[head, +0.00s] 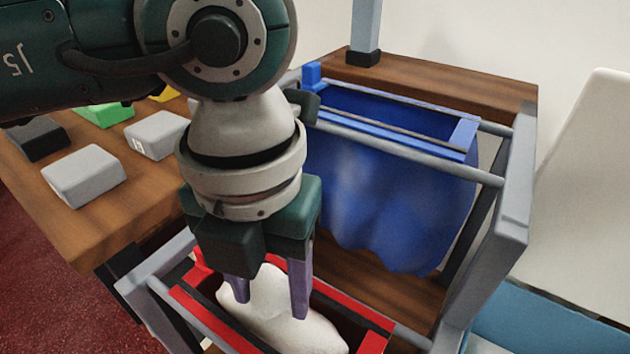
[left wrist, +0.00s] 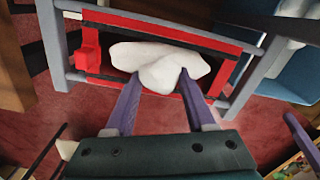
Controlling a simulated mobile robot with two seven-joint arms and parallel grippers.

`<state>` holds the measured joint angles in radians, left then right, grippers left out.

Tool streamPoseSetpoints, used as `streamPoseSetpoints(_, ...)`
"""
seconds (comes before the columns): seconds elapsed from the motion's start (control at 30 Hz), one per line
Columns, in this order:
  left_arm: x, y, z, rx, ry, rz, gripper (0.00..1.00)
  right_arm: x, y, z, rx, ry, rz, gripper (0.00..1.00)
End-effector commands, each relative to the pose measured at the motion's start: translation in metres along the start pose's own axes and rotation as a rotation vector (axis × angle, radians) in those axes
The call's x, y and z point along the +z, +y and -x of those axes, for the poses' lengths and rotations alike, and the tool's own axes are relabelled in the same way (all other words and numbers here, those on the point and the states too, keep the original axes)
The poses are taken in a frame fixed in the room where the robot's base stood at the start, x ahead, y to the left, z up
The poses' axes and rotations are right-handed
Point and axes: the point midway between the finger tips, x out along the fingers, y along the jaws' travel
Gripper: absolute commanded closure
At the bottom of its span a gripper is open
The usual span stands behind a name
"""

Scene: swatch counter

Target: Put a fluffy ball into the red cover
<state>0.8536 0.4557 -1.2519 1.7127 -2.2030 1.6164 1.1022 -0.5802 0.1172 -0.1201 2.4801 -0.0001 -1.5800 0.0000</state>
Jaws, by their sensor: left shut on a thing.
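The red cover (head: 372,341) hangs open in a grey rail frame at the bottom of the head view. In the left wrist view its red rim (left wrist: 160,20) runs around the opening. A white, lumpy fluffy ball (head: 285,312) is at this opening, within the rim as seen from both cameras; it also shows in the left wrist view (left wrist: 160,67). My left gripper (head: 271,303) points down with its purple fingers shut on the ball. The ball's depth in the cover is hard to tell. A purple finger-like piece (left wrist: 303,140) at the wrist view's right edge may be my right gripper.
A blue cover (head: 390,205) hangs in the same frame behind the red one. Grey (head: 84,175), black, green and yellow blocks sit on the wooden counter (head: 75,225) at left. A grey post (head: 365,28) stands behind, and a white panel (head: 585,180) is at right.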

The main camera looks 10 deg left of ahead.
Motion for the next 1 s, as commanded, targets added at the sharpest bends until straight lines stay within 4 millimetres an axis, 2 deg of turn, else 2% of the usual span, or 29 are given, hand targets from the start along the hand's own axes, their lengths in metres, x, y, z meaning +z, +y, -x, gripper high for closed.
streamPoseSetpoints(0.3, 0.0005, -0.0001, -0.0027, 0.0, 0.0, 0.0, 0.63, 0.0007, 0.0005, -0.0026, 0.002, 0.0, 0.002, 0.0)
streamPoseSetpoints(0.33, 0.0005, -0.0001, -0.0027, 0.0, 0.0, 0.0, 0.42, 0.0007, 0.0007, -0.0026, 0.002, 0.0, 0.003, 0.0)
streamPoseSetpoints(0.6, 0.0005, -0.0001, -0.0027, 0.0, 0.0, 0.0, 0.11, 0.0008, 0.0013, -0.0026, 0.004, 0.0, 0.005, 0.0)
streamPoseSetpoints(0.77, 0.0005, -0.0001, -0.0028, 0.0, 0.0, 0.0, 0.1, 0.0008, 0.0013, -0.0026, 0.004, 0.0, 0.005, 0.0)
streamPoseSetpoints(0.9, 0.0004, -0.0001, -0.0028, 0.0, 0.0, 0.0, 0.0, 0.0008, 0.0013, -0.0026, 0.004, 0.0, 0.005, 0.0)
streamPoseSetpoints(1.0, 0.0004, -0.0001, -0.0028, 0.0, 0.0, 0.0, 0.0, 0.0008, 0.0013, -0.0026, 0.004, 0.0, 0.005, 0.0)
